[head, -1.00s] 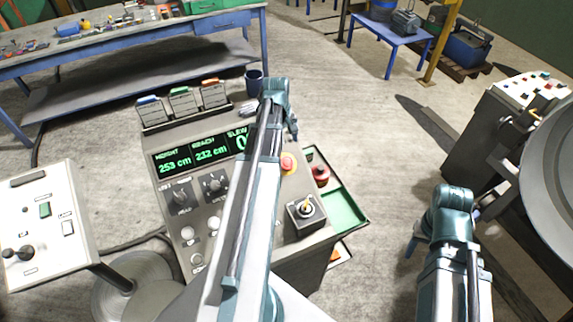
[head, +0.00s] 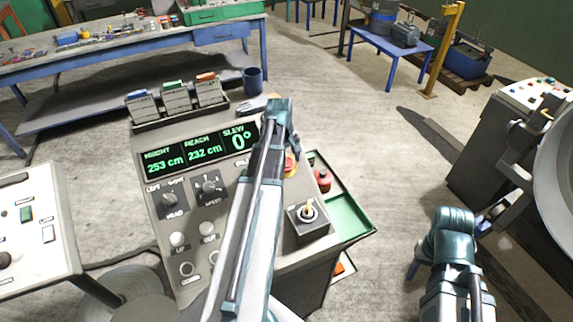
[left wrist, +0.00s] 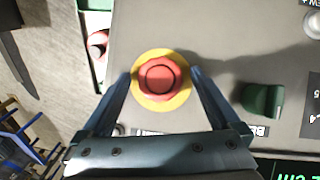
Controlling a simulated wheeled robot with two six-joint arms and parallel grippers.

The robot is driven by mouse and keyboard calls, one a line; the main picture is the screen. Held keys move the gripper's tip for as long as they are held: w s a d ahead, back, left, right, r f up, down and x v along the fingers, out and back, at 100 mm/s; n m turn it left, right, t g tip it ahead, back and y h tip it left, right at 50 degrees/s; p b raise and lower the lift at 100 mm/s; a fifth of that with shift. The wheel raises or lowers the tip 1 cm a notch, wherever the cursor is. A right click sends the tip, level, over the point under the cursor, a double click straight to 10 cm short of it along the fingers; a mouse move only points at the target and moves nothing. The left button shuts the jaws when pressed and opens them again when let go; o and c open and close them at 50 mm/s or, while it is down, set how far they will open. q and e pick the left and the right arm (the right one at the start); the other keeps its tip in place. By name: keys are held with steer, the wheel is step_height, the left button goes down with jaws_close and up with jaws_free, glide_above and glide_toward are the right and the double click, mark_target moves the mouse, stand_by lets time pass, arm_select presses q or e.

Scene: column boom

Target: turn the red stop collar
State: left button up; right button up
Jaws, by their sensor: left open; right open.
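The red stop collar (left wrist: 160,78) is a round red ring around a red button on a yellow disc in the left wrist view. In the head view it (head: 290,166) is partly hidden behind my left arm. My left gripper (left wrist: 160,73) is open, one finger on each side of the collar. I cannot tell whether the fingers touch it. In the head view my left gripper (head: 291,145) points down over the panel. My right gripper (head: 413,268) is open and empty, off to the right, away from the panel.
The grey control panel (head: 215,240) has a green display, knobs and a joystick (head: 307,212). A green tray (head: 345,216) beside it holds another red part (head: 322,180). A white switch box (head: 35,235) stands left.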

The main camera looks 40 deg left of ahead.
arm_select(q)
steer(key=c, duration=1.4)
steer(key=m+g+y, duration=0.1)
steer(key=m+g, duration=0.1)
steer(key=m, duration=0.1)
steer(key=shift+w+d+m, duration=0.1)
steer(key=shift+w+m, duration=0.05)
steer(key=shift+m, duration=0.25)
steer(key=m+g+y, duration=0.1)
steer(key=m, duration=0.1)
steer(key=m+y+b, duration=0.1)
steer(key=m, duration=0.1)
steer(key=shift+d+g, duration=0.15)
steer(key=shift+g, duration=0.25)
steer(key=shift+m, duration=0.4)
